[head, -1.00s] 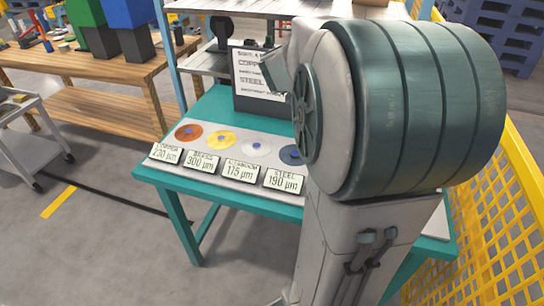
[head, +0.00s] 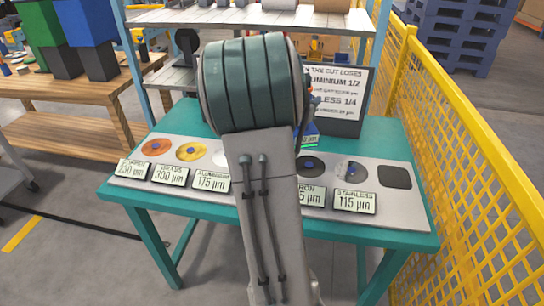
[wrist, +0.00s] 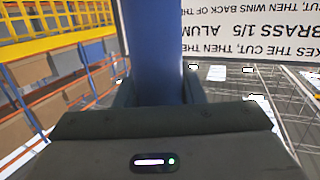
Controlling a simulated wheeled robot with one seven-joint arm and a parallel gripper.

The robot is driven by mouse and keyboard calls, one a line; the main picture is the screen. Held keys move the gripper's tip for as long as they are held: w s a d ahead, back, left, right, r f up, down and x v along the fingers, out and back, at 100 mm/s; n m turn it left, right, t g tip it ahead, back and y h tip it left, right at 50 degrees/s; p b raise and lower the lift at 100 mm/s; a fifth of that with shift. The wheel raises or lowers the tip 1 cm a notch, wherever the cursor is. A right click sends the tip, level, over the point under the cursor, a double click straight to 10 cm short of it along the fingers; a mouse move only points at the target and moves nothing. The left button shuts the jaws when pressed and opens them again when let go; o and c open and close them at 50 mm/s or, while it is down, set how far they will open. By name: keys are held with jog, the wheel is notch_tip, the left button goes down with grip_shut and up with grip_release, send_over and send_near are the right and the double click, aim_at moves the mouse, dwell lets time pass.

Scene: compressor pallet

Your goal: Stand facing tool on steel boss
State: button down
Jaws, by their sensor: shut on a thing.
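In the wrist view my gripper (wrist: 159,96) is shut on a blue upright body, taken as the facing tool (wrist: 154,45); its far end is out of the picture. In the head view my arm hides the gripper. A small blue piece (head: 309,134) shows just right of the arm; I cannot tell whether it is the tool. The steel disc and its boss are hidden behind my arm. Visible discs are copper (head: 157,147), brass (head: 191,152), iron (head: 311,166) and stainless (head: 351,171), on a pale plate (head: 405,207) with thickness cards in front.
The teal table (head: 395,135) carries the plate, with a dark square pad (head: 395,177) at its right end. A sign board (head: 345,120) stands behind. A yellow mesh fence (head: 465,175) runs close along the right. A wooden bench (head: 75,120) stands at left.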

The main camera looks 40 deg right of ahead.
jog(key=w+a+f+p, duration=0.1)
jog(key=w+a+f, duration=0.5)
jog(key=w+f, duration=0.3)
jog(key=shift+w+a+f, duration=0.25)
jog(key=shift+f, duration=0.7)
jog(key=shift+f, duration=0.2)
jog(key=c, duration=0.9)
grip_release()
jog(key=shift+f, duration=0.1)
jog(key=shift+c, duration=0.2)
